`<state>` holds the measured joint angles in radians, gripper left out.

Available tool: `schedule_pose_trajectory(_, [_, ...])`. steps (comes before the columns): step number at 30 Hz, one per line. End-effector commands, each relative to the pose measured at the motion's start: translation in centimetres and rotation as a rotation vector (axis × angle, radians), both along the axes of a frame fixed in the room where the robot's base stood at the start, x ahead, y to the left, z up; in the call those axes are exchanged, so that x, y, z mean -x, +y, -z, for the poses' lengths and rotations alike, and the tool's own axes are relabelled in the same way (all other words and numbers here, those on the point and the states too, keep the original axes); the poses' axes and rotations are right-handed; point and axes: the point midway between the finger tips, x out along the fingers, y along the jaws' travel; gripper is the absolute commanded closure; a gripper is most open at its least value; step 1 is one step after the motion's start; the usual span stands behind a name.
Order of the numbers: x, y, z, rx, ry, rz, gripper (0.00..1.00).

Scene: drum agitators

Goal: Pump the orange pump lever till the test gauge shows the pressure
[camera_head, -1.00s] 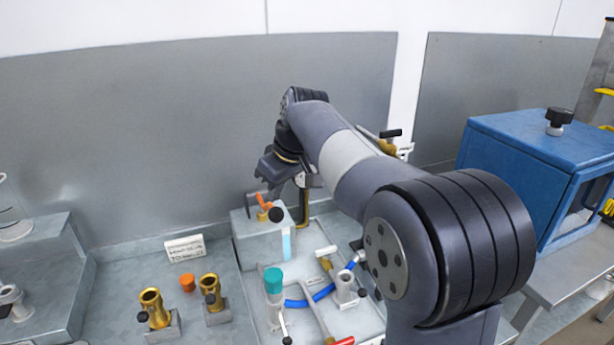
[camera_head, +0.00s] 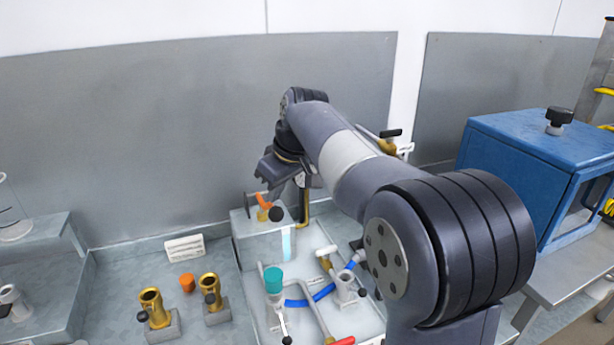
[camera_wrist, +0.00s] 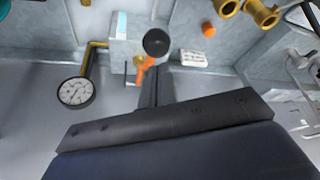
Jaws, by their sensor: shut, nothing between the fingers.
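The orange pump lever (camera_head: 263,200) with a black ball knob stands on a grey block at the back of the bench. In the wrist view the lever (camera_wrist: 145,68) and its black knob (camera_wrist: 156,42) show just beyond my fingers. My gripper (camera_head: 264,181) is shut and empty, close above the lever; its fingers (camera_wrist: 157,72) look near the lever, but I cannot tell whether they touch it. The round test gauge (camera_wrist: 76,92), white-faced on a brass pipe, is left of my fingers in the wrist view. Its needle is too small to read.
Two brass fittings (camera_head: 152,308), an orange cap (camera_head: 187,283) and a white label (camera_head: 184,247) are on the bench at left. A teal-capped part (camera_head: 273,281) and a blue hose (camera_head: 321,294) lie in front of the block. A blue cabinet (camera_head: 539,150) stands at right.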

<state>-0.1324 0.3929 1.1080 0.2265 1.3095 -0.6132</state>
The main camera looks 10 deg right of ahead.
Motion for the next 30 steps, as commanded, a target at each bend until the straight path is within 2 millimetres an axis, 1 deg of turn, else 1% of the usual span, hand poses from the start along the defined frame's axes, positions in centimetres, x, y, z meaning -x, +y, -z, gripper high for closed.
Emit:
schedule_pose_trajectory(1, [0.0, 0.0, 0.5, 0.0, 0.001, 0.0, 1.0])
schedule_pose_trajectory(18, [0.3, -0.1, 4.5, 0.003, 0.011, 0.0, 1.0])
schedule_pose_trajectory(30, [0.4, -0.1, 7.0, 0.003, 0.01, 0.0, 1.0])
